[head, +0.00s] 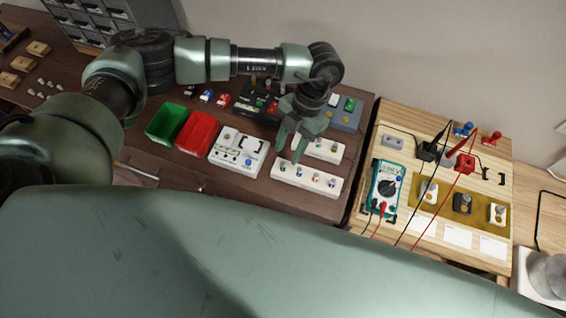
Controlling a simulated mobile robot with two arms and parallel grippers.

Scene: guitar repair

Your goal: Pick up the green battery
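Another small green piece (350,104) sits on a grey-blue block (345,119) at the back right. I cannot tell for sure which green piece is the battery. My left gripper (289,150) points down over the bench, between the white box and the white strips, right of the row. Its two fingers are apart with nothing visible between them. My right gripper is not in view.
A green bin (166,124), a red bin (198,133) and a white box (238,152) stand on the bench. White strips with knobs (308,179) lie below the gripper. A wooden board (400,237) with a teal multimeter (386,188) and cables is on the right.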

